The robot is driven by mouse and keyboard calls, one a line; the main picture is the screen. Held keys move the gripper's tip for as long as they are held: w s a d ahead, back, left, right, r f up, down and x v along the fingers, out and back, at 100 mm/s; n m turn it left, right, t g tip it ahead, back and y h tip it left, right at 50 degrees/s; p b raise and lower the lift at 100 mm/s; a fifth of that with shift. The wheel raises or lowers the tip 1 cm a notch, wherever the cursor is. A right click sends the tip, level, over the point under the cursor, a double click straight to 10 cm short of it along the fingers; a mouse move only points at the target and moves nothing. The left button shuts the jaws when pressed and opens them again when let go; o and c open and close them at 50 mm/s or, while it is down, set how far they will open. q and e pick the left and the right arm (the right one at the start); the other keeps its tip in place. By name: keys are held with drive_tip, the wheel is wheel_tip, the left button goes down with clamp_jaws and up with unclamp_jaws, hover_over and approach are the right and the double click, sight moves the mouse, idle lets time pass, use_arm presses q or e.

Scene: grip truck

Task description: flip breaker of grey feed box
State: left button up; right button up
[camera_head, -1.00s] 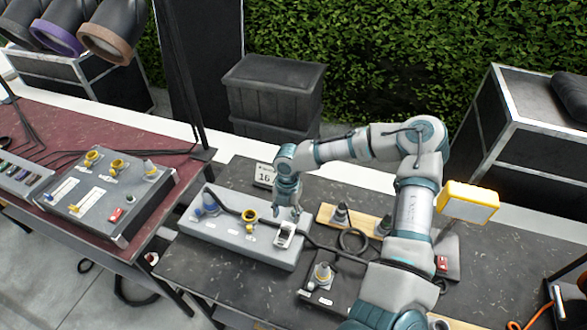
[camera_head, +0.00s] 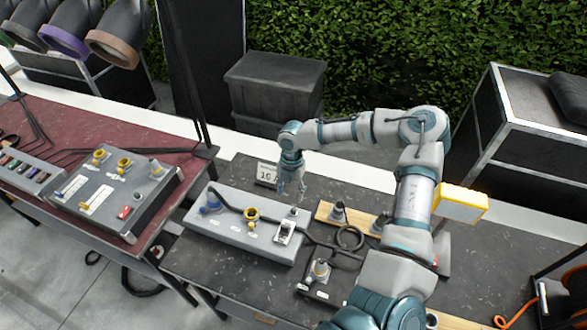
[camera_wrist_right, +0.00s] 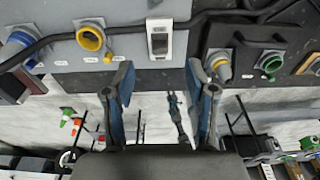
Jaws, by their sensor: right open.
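The long grey feed box (camera_head: 222,238) lies on the dark table in the head view, with blue and yellow sockets on top. Its breaker, a white-framed switch (camera_head: 285,232), sits near the box's right end. In the right wrist view the breaker (camera_wrist_right: 159,40) shows upright at top centre, with a dark window in its white frame; I cannot tell its lever position. My right gripper (camera_head: 292,197) is open and empty, just behind the breaker in the head view. Its two fingers (camera_wrist_right: 160,85) stand apart below the breaker in the wrist view. My left gripper is out of view.
A black cable (camera_head: 325,244) runs along the box and across the table. A wooden strip with connectors (camera_head: 326,211) and a dark box with a grey socket (camera_head: 320,270) are to the right. A label card (camera_head: 267,174) stands behind. Another grey panel (camera_head: 110,200) is on the red table.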

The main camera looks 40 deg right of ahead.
wheel_tip(320, 180, up, 6)
drive_tip(key=w+d+p, duration=0.1)
drive_tip(key=d+p, duration=0.1)
drive_tip(key=p, duration=0.2)
drive_tip(key=shift+w+d, duration=0.15)
drive_tip(key=shift+d, duration=0.05)
wheel_tip(320, 180, up, 12)
drive_tip(key=d, duration=0.1)
drive_tip(key=shift+w+d+f+p, duration=0.2)
drive_tip(key=shift+w+p, duration=0.2)
drive_tip(key=shift+w, duration=0.05)
idle(0.4)
